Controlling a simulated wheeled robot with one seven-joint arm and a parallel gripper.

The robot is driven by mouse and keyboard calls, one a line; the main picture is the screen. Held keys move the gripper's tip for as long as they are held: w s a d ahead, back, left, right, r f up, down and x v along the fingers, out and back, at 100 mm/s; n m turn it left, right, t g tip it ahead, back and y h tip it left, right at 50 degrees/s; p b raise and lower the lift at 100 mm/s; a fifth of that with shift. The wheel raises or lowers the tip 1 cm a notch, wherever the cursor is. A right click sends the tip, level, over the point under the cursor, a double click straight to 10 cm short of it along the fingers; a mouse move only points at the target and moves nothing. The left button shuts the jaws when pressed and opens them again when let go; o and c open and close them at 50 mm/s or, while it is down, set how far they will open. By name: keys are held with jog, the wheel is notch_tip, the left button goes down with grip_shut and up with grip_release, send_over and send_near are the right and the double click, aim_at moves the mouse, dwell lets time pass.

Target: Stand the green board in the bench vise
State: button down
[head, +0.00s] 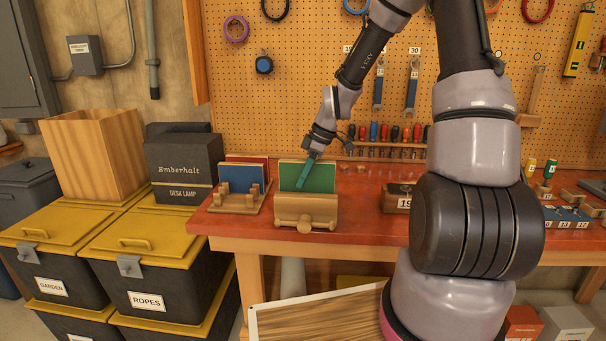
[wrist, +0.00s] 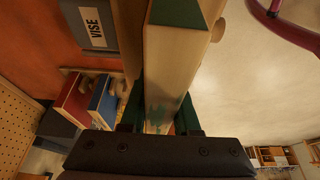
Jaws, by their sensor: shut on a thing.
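The green board (head: 318,178) stands upright at the wooden bench vise (head: 306,208), with its lower edge hidden behind the vise's front jaw. My gripper (head: 304,176) reaches down from above and is shut on the board near its upper left part. In the wrist view the board (wrist: 172,62) runs between my two dark green fingers (wrist: 160,112), showing its pale edge. A tan part of the vise (wrist: 129,38) lies beside it, near a grey VISE label. Whether the board rests on the vise's bottom cannot be told.
A wooden rack (head: 238,202) with a blue board (head: 236,176) and a red board stands just left of the vise. A wooden block marked 15 (head: 398,199) sits to the right. Screwdrivers (head: 385,133) hang behind. The red bench top is clear between vise and block.

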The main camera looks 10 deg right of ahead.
jog(key=shift+f, duration=0.1)
dwell(0.3)
jog(key=shift+f, duration=0.45)
jog(key=c, duration=0.6)
grip_release()
jog(key=shift+o, duration=0.2)
jog(key=shift+r, duration=0.1)
jog(key=shift+r, duration=4.9)
